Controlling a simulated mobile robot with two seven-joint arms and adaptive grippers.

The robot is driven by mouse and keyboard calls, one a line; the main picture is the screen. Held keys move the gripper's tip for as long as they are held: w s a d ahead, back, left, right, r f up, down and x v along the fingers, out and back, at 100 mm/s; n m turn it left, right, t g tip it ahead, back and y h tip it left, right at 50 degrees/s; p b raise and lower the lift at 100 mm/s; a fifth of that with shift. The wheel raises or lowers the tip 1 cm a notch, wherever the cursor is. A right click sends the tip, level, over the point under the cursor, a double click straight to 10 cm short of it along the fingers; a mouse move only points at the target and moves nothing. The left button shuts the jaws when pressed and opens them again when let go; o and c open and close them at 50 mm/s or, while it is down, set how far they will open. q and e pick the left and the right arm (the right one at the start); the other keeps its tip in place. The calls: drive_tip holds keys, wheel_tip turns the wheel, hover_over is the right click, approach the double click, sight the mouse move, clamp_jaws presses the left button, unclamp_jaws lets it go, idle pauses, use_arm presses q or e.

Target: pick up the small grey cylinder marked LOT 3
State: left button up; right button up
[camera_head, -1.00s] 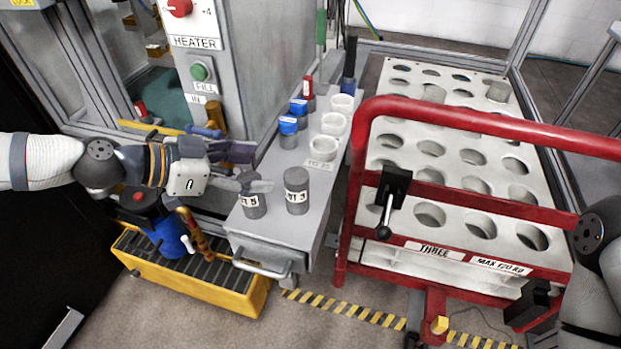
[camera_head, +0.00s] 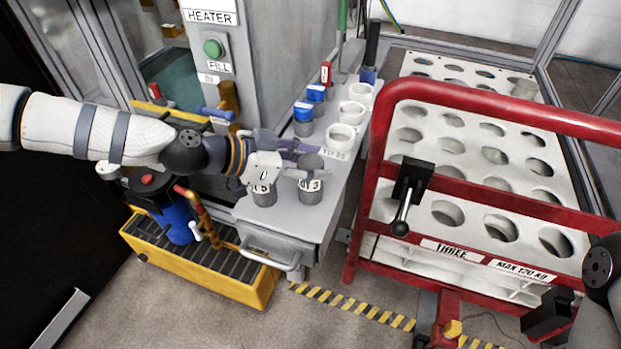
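The small grey cylinder marked LOT 3 (camera_head: 311,195) stands upright near the front of the grey shelf; part of its label is covered. My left gripper (camera_head: 318,160) reaches in from the left at the height of its top. The fingers look open, one behind the cylinder's top and one in front. I cannot tell whether they touch it. A second grey cylinder (camera_head: 263,198), its label ending in 5, stands just left, partly under my gripper.
White ring cups (camera_head: 341,137) and blue-topped cylinders (camera_head: 304,112) stand farther back on the grey shelf (camera_head: 290,222). The heater cabinet (camera_head: 213,80) rises behind my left arm. A red-railed trolley (camera_head: 363,210) with a holed white top stands close to the right.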

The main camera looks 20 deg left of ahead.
use_arm(q)
drive_tip(key=c, duration=0.5)
clamp_jaws()
drive_tip(key=shift+r, duration=0.1)
